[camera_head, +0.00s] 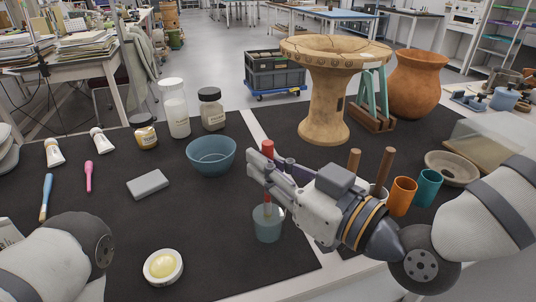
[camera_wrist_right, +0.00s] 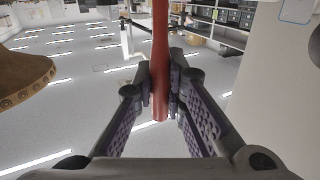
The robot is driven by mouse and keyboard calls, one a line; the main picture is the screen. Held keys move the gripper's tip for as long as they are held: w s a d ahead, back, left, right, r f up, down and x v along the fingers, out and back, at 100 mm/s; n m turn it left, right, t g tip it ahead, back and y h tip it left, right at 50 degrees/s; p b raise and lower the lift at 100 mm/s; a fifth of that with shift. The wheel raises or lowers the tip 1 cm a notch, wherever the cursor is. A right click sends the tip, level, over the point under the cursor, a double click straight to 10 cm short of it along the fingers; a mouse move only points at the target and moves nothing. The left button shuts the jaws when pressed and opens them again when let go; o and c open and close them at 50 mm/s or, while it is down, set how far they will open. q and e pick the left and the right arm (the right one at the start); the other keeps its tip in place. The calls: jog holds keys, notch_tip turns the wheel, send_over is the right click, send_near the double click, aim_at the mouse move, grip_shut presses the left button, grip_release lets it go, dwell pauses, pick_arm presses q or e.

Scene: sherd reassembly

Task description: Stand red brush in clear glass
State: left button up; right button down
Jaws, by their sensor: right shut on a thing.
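The red brush (camera_head: 267,147) stands roughly upright in my right gripper (camera_head: 268,172), which is shut on it. Its red upper end sticks up above the fingers, and its lower part shows below them at the mouth of the clear glass (camera_head: 267,228). The glass stands on the dark mat and looks bluish. The brush's lower end appears inside the rim; I cannot tell whether it touches the bottom. In the right wrist view the red shaft (camera_wrist_right: 160,60) runs between the two finger pads. My left gripper is out of view; only part of that arm shows at lower left.
A blue bowl (camera_head: 211,156) and a grey block (camera_head: 148,184) lie left of the glass. A small round dish (camera_head: 163,267) is at the front. A tall clay stand (camera_head: 325,105) is behind; orange (camera_head: 401,196) and teal cups (camera_head: 428,187) are right.

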dwell(0.3)
jog(key=c, duration=1.6)
grip_release()
jog(key=shift+o, duration=0.2)
notch_tip(320, 180, up, 10)
jog(key=shift+f, duration=0.1)
